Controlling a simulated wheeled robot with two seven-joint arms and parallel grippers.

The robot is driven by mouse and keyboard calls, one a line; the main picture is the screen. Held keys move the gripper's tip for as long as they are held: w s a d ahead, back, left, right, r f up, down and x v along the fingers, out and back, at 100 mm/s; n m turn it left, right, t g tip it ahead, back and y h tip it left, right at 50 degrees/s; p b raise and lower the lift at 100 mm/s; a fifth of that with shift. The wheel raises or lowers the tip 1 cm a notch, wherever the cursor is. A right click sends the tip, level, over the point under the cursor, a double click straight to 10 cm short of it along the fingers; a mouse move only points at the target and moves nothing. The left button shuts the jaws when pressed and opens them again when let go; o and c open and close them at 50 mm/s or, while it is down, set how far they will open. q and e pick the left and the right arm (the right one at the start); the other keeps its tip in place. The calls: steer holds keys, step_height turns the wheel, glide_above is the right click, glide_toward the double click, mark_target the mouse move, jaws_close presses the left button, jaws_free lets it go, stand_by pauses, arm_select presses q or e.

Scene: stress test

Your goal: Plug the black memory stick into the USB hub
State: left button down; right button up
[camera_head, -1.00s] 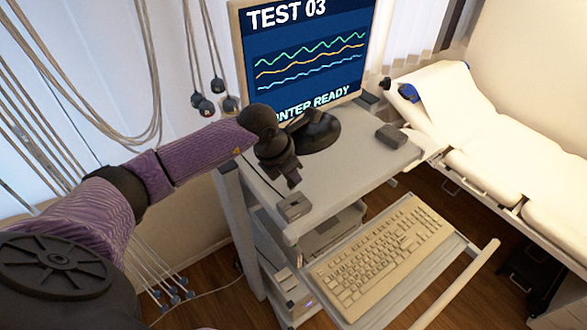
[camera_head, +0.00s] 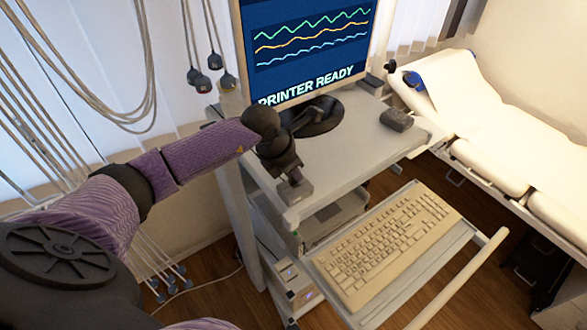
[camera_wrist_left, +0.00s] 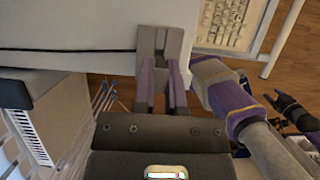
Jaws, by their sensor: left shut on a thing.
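The grey USB hub (camera_head: 299,193) sits at the near left corner of the cart top, with a dark cable running along the surface. It also shows in the left wrist view (camera_wrist_left: 176,40), at the far end of my fingers. My left gripper (camera_head: 295,178) points down at the hub, with its fingertips at or just above it. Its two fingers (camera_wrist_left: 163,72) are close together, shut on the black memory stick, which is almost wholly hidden. I cannot tell whether the stick touches or enters the hub.
A monitor (camera_head: 305,48) on a black round foot stands behind the hub. A dark grey box (camera_head: 397,119) lies at the cart's right. A keyboard (camera_head: 390,250) lies on a lower pull-out tray. Cables hang at the left; a padded couch (camera_head: 490,140) is at the right.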

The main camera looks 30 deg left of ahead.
arm_select(q)
steer(key=shift+f, duration=0.1)
stand_by(0.5)
steer(key=shift+w+d, duration=0.1)
steer(key=shift+w, duration=0.1)
steer(key=shift+b, duration=0.45)
stand_by(0.8)
steer(key=shift+f+b, duration=0.5)
steer(key=c, duration=0.6)
jaws_free()
steer(key=b+v, duration=0.1)
steer(key=v, duration=0.9)
